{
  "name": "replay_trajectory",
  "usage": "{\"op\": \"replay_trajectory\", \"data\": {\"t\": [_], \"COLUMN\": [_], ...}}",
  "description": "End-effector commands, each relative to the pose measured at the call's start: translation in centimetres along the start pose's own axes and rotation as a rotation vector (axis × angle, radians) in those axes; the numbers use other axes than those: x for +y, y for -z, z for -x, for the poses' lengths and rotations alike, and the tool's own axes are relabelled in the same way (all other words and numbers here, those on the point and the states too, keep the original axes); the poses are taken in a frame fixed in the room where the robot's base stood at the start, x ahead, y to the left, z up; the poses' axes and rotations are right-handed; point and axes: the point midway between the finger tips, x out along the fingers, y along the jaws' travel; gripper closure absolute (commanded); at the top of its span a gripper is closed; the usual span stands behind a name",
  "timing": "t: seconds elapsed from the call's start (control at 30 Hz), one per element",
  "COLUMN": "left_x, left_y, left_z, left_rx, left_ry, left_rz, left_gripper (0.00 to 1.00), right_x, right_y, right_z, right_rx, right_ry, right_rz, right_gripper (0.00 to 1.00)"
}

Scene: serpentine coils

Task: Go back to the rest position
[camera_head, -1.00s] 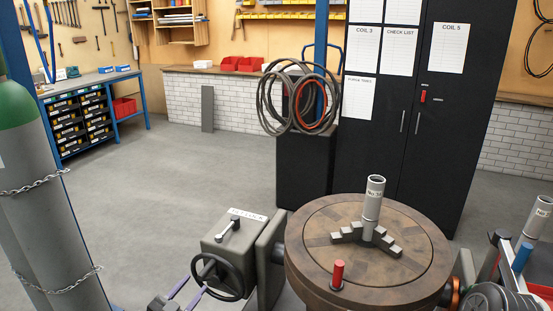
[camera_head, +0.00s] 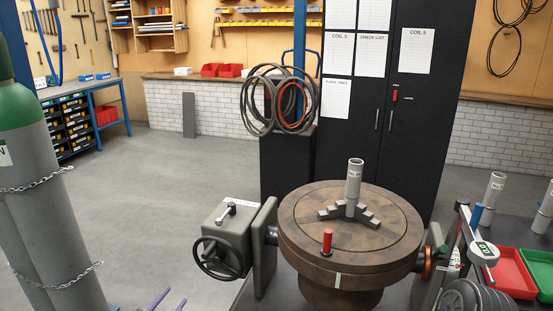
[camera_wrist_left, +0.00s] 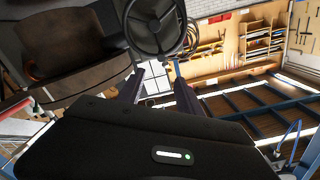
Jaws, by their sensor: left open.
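My left gripper (camera_head: 167,303) shows only as two purplish fingertips at the bottom edge of the head view, apart from each other and empty. They are below and left of the black handwheel (camera_head: 220,258) on the grey lock box (camera_head: 226,222), over bare floor in the picture. In the left wrist view my left gripper (camera_wrist_left: 158,88) has its two fingers spread with nothing between them. The handwheel also shows in the left wrist view (camera_wrist_left: 128,28), above the fingers. My right gripper is not in view.
A round brown turntable (camera_head: 350,240) holds a grey tube (camera_head: 354,185) and a red peg (camera_head: 327,241). Grey gas cylinders (camera_head: 45,215) with chains stand at left. Red (camera_head: 510,275) and green (camera_head: 538,265) trays lie at right. The floor between cylinders and lock box is clear.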

Motion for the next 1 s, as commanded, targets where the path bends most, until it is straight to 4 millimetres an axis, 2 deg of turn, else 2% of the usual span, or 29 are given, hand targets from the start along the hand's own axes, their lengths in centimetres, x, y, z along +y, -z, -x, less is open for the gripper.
{"op": "replay_trajectory", "data": {"t": [0.17, 0.27, 0.37, 0.47, 0.57, 0.67, 0.7, 0.77, 0.8, 0.87, 0.9, 0.97, 1.0], "left_x": [1.4, 3.0, 5.8, 9.4, 14.4, 20.9, 23.7, 27.6, 30.0, 32.9, 34.2, 35.5, 36.0], "left_y": [-0.2, -0.1, -0.4, -1.2, -2.1, -3.1, -3.5, -4.3, -4.8, -5.7, -6.3, -6.8, -6.9], "left_z": [0.0, 0.2, 0.9, 2.3, 4.4, 7.8, 9.6, 12.7, 14.9, 18.5, 20.6, 23.2, 24.6], "left_rx": [-0.004, 0.006, 0.029, 0.072, 0.172, 0.381, 0.510, 0.759, 0.969, 1.362, -1.595, -1.603, -1.582], "left_ry": [-0.055, -0.111, -0.200, -0.317, -0.472, -0.657, -0.733, -0.827, -0.868, -0.874, 0.799, 0.499, 0.307], "left_rz": [-0.180, -0.329, -0.529, -0.778, -1.088, -1.482, -1.664, -1.951, -2.148, -2.440, 2.517, 2.115, 1.861], "left_gripper": [0.58, 0.58, 0.58, 0.58, 0.58, 0.58, 0.58, 0.58, 0.58, 0.58, 0.58, 0.58, 0.58], "right_x": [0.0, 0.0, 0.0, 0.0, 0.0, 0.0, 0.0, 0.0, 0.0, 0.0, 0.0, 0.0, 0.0], "right_y": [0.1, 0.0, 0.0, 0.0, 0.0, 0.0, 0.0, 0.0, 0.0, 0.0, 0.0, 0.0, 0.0], "right_z": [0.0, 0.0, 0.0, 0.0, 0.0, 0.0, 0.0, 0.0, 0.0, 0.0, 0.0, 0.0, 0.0], "right_rx": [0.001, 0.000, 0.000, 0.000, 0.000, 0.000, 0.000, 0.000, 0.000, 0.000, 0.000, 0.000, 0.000], "right_ry": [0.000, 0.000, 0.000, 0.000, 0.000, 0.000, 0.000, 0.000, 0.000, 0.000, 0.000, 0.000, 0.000], "right_rz": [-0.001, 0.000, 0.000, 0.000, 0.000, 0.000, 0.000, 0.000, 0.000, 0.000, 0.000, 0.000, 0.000], "right_gripper": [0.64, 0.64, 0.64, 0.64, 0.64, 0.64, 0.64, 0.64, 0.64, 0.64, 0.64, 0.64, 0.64]}}
